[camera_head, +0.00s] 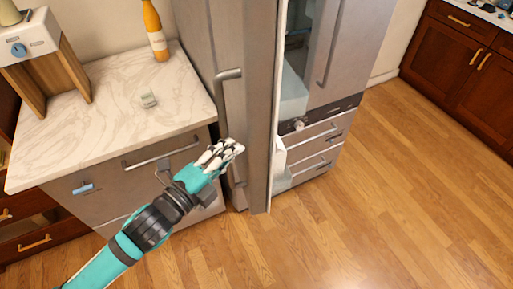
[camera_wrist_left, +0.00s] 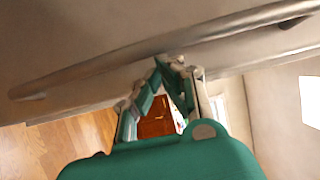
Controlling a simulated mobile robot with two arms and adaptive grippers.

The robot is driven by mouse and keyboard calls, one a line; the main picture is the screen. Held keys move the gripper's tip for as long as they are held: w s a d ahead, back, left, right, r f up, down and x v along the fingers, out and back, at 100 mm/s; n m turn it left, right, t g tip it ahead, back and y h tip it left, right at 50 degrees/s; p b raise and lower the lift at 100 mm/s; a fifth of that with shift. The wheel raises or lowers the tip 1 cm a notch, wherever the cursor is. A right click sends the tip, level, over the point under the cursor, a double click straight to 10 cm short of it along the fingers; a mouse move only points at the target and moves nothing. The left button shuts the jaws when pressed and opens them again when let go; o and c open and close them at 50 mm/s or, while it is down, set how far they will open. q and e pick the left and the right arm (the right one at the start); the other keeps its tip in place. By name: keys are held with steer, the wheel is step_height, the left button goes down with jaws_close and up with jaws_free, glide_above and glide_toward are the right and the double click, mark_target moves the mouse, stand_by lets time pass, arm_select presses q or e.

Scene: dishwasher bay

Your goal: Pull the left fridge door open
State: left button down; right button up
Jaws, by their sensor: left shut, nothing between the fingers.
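The left fridge door (camera_head: 258,110) stands partly open in the head view, swung out so that its edge faces me. A gap to its right shows the lit inside of the fridge. Its long grey handle (camera_head: 220,110) runs down its outer face, on the left. My left gripper (camera_head: 237,147) is shut and empty, beside the door and overlapping the lower handle in the picture. In the left wrist view, the gripper's fingertips (camera_wrist_left: 172,62) meet close to the handle bar (camera_wrist_left: 110,65), with the door face behind it. I cannot tell whether they touch. My right gripper is out of view.
The right fridge door (camera_head: 335,60) is shut, above several drawers (camera_head: 312,150). A marble counter (camera_head: 110,110) with an orange bottle (camera_head: 155,30) stands left of the fridge, above a dishwasher front (camera_head: 120,180). The wooden floor (camera_head: 390,200) is clear in front and right.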

arm_select(q)
steer(key=a+m+g+h+b, duration=0.2)
steer(key=a, duration=1)
steer(key=shift+w+a+g+h, duration=0.2)
steer(key=shift+a+g+h, duration=0.1)
steer(key=shift+h, duration=0.1)
steer(key=shift+f, duration=0.1)
